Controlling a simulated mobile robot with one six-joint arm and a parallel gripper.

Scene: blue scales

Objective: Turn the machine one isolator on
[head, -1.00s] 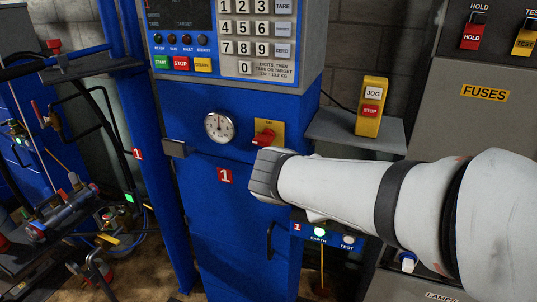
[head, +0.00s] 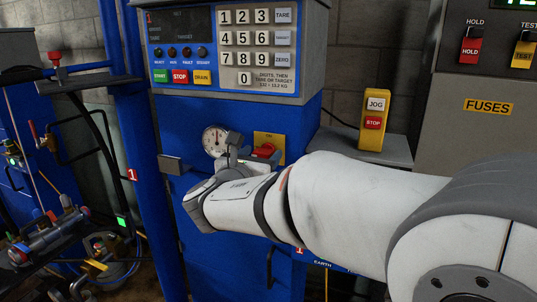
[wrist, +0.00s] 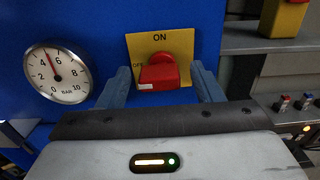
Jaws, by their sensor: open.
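The machine one isolator is a red knob on a yellow plate (wrist: 180,42), marked ON at the top and OFF at the left. In the wrist view the red knob (wrist: 158,75) has a white mark at its lower left, on the OFF side. My gripper (wrist: 160,66) is open, with one blue-grey finger to each side of the knob and gaps between. In the head view my gripper (head: 242,150) is in front of the blue cabinet, just left of the red knob (head: 264,150), partly covering the plate.
A pressure gauge (wrist: 57,72) is close on the left of the plate. Above is the keypad panel (head: 240,45). To the right, a yellow JOG/STOP box (head: 374,118) stands on a grey shelf (head: 345,148), beside the grey FUSES cabinet (head: 460,150).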

